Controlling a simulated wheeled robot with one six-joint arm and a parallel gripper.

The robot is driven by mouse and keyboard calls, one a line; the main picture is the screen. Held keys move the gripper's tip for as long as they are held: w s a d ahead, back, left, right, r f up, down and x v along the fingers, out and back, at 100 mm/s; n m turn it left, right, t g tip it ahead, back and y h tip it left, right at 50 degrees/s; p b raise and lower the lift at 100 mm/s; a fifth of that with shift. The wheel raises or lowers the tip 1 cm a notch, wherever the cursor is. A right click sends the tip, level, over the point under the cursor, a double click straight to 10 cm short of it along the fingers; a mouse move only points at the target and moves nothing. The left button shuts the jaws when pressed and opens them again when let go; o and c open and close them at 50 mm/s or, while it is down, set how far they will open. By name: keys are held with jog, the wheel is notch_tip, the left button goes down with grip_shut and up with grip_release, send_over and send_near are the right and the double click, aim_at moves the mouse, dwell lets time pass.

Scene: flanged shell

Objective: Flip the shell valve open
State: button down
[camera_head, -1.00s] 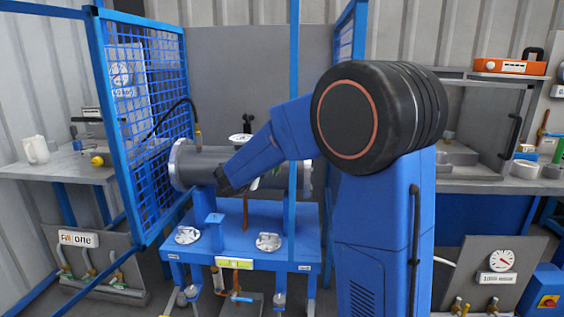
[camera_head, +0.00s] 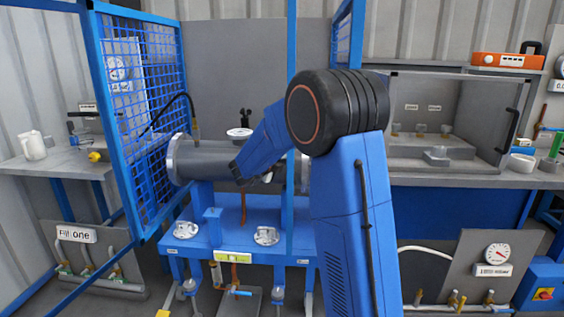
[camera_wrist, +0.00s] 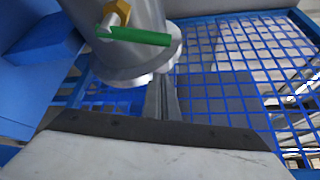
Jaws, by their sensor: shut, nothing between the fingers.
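The grey flanged shell (camera_head: 205,162) lies on its side on a blue stand, with a wide flange at its left end. In the wrist view the end of the shell (camera_wrist: 138,62) is close, at the upper left. A green valve lever (camera_wrist: 137,37) lies nearly level across it, on a brass fitting (camera_wrist: 117,13). My gripper (camera_wrist: 161,82) is shut and empty, just below the lever in the picture. I cannot tell whether it touches the shell. In the head view my arm covers part of the shell, and the green lever is not visible there.
A blue mesh guard (camera_head: 158,130) stands at the left of the stand, and its mesh (camera_wrist: 235,65) is close to my gripper in the wrist view. A thin blue post (camera_head: 291,60) rises in front. Two round flanges (camera_head: 266,236) lie on the blue stand (camera_head: 225,245).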

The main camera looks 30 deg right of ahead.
jog(key=shift+w+a+r, duration=0.3)
jog(key=shift+w+a, duration=0.2)
jog(key=shift+w, duration=0.3)
jog(key=shift+w+a+r, duration=0.25)
jog(key=shift+w+a, duration=0.25)
jog(key=shift+w, duration=0.25)
jog(key=a+n+h, duration=0.1)
jog(key=w+a+n+h, duration=0.1)
jog(key=n, duration=0.1)
jog(key=shift+w+a+r, duration=0.1)
jog(key=shift+w+r, duration=0.15)
jog(key=shift+r, duration=0.1)
